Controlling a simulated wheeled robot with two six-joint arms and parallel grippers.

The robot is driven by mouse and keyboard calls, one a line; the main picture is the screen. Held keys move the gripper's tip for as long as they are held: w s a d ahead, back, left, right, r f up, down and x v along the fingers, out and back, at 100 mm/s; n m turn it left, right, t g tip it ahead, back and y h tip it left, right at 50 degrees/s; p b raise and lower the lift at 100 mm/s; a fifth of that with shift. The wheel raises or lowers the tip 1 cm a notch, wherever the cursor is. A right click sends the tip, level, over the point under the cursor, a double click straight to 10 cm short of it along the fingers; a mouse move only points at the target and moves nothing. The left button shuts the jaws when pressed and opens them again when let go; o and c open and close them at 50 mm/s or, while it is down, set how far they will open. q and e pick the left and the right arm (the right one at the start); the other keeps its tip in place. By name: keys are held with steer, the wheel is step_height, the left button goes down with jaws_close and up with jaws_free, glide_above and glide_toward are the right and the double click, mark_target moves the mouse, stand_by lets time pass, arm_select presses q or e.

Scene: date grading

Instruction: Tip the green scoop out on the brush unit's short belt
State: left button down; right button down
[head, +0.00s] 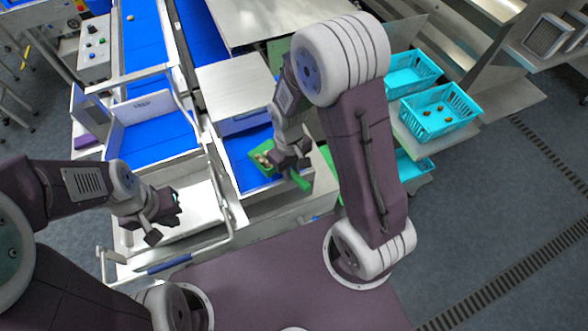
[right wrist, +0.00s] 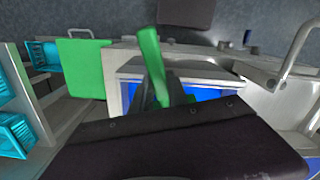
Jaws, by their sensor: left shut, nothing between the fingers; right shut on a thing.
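The green scoop (head: 264,169) is over the short blue belt (head: 236,147) in front of the steel-topped brush unit (head: 233,88). Several brownish dates show in its bowl. My right gripper (head: 296,163) is shut on the scoop's handle (head: 301,183). In the right wrist view the green handle (right wrist: 151,60) rises from the dark gripper, and part of the blue belt (right wrist: 207,94) shows behind it. The bowl's tilt and its gap above the belt cannot be told. My left gripper (head: 165,213) is shut and empty over a white tray at the left.
A wider blue belt (head: 158,137) with white walls lies to the left. A white tray (head: 203,204) with a metal rail stands in front of it. Turquoise crates (head: 437,123) stand on a rack at the right, one holding several dates. A green panel (right wrist: 84,72) shows in the wrist view.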

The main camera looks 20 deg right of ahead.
steer(key=shift+w+a+r+g+h+p, duration=0.2)
steer(key=shift+w+r+g+p, duration=0.4)
steer(key=shift+p, duration=0.5)
steer(key=shift+w+a+r+g+h+p, duration=0.1)
steer(key=shift+w+r+g+h+p, duration=0.2)
steer(key=shift+g+p, duration=0.65)
steer(key=shift+w+a+r+g+h+p, duration=0.2)
steer(key=shift+w+r+g+p, duration=0.35)
steer(key=shift+p, duration=0.65)
steer(key=shift+w+a+r+g+h, duration=0.15)
steer(key=shift+w+r+g+h, duration=0.15)
steer(key=shift+w+g, duration=0.35)
steer(key=shift+w+a+r+g, duration=0.1)
steer(key=shift+r+g, duration=0.1)
steer(key=shift+g, duration=0.25)
steer(key=shift+w+a+r+g+h+b, duration=0.1)
steer(key=shift+w+r+g+h+b, duration=0.25)
steer(key=shift+g+b, duration=0.35)
steer(key=shift+w+r+b, duration=0.1)
steer(key=shift+r+b, duration=0.2)
steer(key=shift+r, duration=0.25)
steer(key=shift+r, duration=0.1)
step_height(320, 180, up, 7)
steer(key=p, duration=0.5)
